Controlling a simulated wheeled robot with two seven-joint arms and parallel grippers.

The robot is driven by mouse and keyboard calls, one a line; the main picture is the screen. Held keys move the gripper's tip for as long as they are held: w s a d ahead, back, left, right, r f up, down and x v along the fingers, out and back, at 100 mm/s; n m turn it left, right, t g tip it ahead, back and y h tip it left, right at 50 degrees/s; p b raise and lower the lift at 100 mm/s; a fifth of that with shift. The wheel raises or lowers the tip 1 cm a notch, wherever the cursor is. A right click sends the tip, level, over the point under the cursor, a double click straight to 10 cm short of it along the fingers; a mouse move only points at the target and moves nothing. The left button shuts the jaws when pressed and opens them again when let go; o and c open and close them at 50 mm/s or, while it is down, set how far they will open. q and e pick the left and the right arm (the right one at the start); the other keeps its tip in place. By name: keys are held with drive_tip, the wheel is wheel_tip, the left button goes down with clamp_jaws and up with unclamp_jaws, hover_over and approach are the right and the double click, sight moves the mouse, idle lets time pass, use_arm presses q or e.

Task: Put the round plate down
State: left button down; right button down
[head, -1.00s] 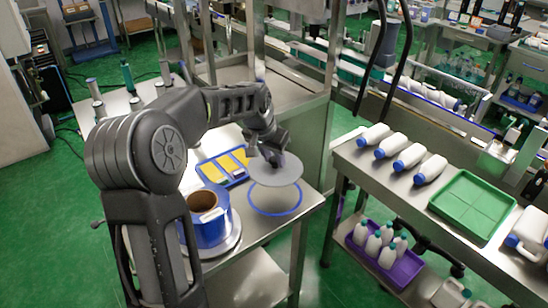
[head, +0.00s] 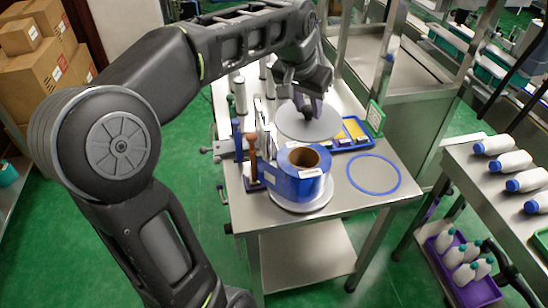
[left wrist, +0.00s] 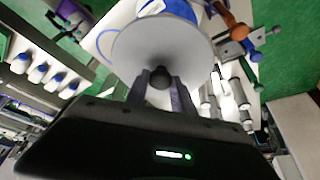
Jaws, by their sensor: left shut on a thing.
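My left gripper (head: 304,108) is shut on the dark knob at the centre of the round plate (head: 322,127), a flat grey disc. The plate is held about level, above the table behind the blue roll (head: 292,185). In the left wrist view my gripper (left wrist: 160,82) grips the knob, and the plate (left wrist: 135,48) covers part of the roll. A blue ring (head: 374,193) is marked on the bare table top, to the front right of the plate. My right gripper is not in view.
The blue roll stands on a round metal base at the table's front. A blue tray with yellow pieces (head: 353,128) lies behind the ring. An orange-brown-handled tool (head: 252,158) and metal cylinders stand at the left. White bottles (head: 510,161) lie on the right table.

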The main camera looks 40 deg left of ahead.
sight(303, 123)
use_arm(q)
drive_tip(key=shift+s+a+f, duration=0.1)
drive_tip(key=shift+s+f, duration=0.05)
drive_tip(key=shift+s, duration=0.15)
drive_tip(key=shift+w, duration=0.1)
drive_tip(key=shift+f, duration=0.1)
drive_tip(key=shift+f, duration=3.05)
wheel_tip(303, 123, down, 4)
drive_tip(key=shift+r+p, duration=0.1)
drive_tip(key=shift+p, duration=0.3)
drive_tip(key=shift+f+b, duration=0.65)
